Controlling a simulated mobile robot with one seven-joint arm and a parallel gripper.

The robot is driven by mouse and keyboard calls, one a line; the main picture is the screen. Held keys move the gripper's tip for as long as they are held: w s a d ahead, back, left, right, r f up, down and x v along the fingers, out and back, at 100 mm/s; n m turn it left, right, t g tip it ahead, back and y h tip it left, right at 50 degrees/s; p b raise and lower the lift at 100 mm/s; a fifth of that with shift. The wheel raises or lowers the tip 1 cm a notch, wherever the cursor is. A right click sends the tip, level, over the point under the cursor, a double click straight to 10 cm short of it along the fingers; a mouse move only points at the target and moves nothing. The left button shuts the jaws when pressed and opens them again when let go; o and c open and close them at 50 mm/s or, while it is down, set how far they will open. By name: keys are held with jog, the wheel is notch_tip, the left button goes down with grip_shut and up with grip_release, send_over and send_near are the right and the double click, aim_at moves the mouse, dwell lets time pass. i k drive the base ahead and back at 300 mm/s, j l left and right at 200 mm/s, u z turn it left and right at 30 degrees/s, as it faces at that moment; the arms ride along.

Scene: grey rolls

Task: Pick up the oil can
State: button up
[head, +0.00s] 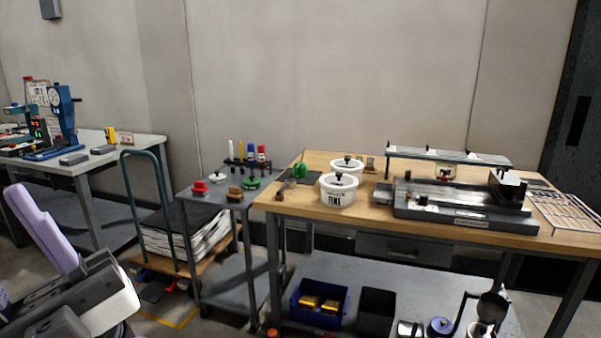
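A small green item (300,170) stands near the back left of the wooden workbench (400,227). It may be the oil can, but it is too small to tell for sure. A dark vessel with a flared top (491,307) stands on the bench's lower shelf at the bottom right; I cannot tell whether it is an oil can. Parts of my own arm fill the lower left corner.
Two white tubs (339,190) and a long grey machine (465,207) occupy the bench top. A grey cart (223,197) with small tools stands left of it. A flat trolley (185,258) holds stacked sheets. A blue bin (319,301) sits on the lower shelf.

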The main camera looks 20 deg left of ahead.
aim_at(299, 169)
jog(key=i+j, duration=2.1)
